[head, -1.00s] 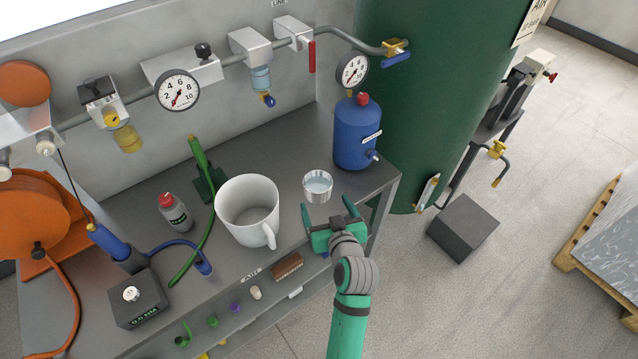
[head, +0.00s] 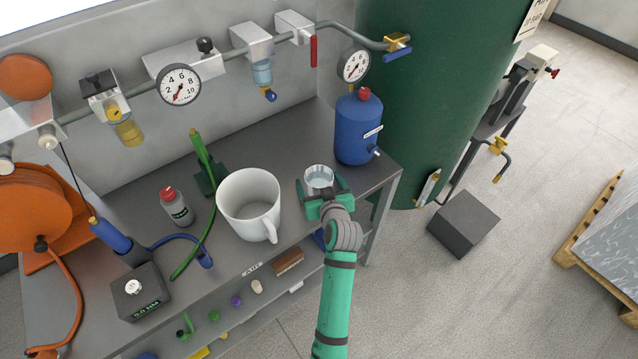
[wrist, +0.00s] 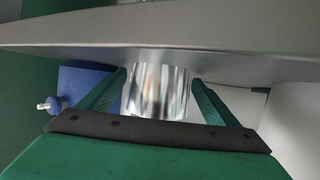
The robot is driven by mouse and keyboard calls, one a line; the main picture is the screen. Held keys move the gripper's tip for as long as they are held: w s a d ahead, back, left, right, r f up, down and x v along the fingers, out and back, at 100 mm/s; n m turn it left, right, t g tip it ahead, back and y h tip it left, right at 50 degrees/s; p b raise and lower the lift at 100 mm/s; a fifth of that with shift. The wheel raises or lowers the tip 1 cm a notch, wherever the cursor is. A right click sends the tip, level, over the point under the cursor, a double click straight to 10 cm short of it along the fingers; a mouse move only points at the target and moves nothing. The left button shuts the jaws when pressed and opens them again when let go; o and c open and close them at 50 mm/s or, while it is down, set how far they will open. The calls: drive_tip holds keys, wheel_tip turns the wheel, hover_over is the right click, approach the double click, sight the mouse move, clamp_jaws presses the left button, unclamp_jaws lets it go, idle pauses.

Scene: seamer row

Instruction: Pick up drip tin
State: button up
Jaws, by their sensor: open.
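The drip tin (head: 319,178) is a small, shiny, round metal tin with an open top. It stands upright on the grey bench top (head: 300,140), near its front edge at the right. My gripper (head: 324,192) is open at the bench edge, with one finger on each side of the tin. In the wrist view the tin (wrist: 157,92) shows between the two green fingers, with a small gap to each. The tin's lower front is hidden by my gripper in the head view.
A white mug (head: 249,203) stands just left of the tin. A blue bottle-shaped canister (head: 358,130) stands behind it to the right. A large green tank (head: 430,100) is beyond the bench's right end. The bench top behind the tin is clear.

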drive_tip(key=shift+c, duration=0.4)
drive_tip(key=c, duration=1.2)
drive_tip(key=shift+r, duration=0.25)
